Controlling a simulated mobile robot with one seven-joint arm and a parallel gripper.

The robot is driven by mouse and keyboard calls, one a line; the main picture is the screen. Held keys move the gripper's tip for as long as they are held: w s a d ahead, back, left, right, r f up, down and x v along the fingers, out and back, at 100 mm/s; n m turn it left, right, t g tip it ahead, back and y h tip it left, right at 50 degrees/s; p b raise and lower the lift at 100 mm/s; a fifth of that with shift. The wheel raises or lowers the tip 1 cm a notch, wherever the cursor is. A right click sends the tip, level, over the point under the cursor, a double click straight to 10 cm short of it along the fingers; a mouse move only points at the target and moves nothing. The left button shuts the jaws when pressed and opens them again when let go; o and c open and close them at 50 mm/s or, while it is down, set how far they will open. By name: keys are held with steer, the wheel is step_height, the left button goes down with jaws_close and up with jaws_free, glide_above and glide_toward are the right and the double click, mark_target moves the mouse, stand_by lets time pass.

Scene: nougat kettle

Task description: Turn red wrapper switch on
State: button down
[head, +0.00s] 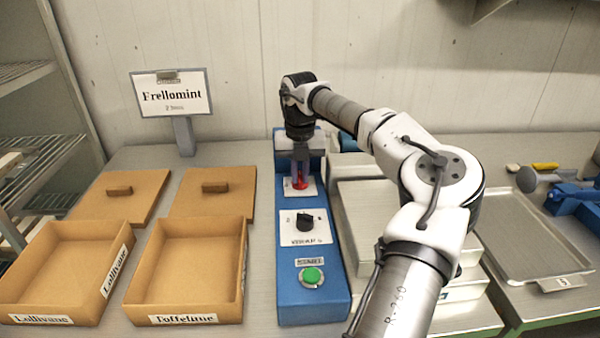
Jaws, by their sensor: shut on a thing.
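A blue control box (315,297) stands on the grey table in the middle of the head view. My gripper (300,178) points down over its far part and is shut on the red switch (300,183). The switch sits on a white plate, and my fingers partly hide it. Its exact position, on or off, cannot be told. Nearer on the box are a black knob (305,222) on a white label plate and a green START button (312,276).
Two open cardboard boxes (190,309) stand at the left, with two lids (225,200) behind them. A "Frellomint" sign (172,97) stands at the back left. Pale boxes (362,235) lie right of the blue box, under my arm. A metal tray (520,245) lies at the right.

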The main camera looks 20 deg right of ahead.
mark_target(300, 175)
steer(key=c, duration=1.5)
jaws_free()
steer(key=shift+o, duration=0.2)
step_height(300, 175, up, 14)
steer(key=b, duration=0.1)
steer(key=shift+f, duration=0.1)
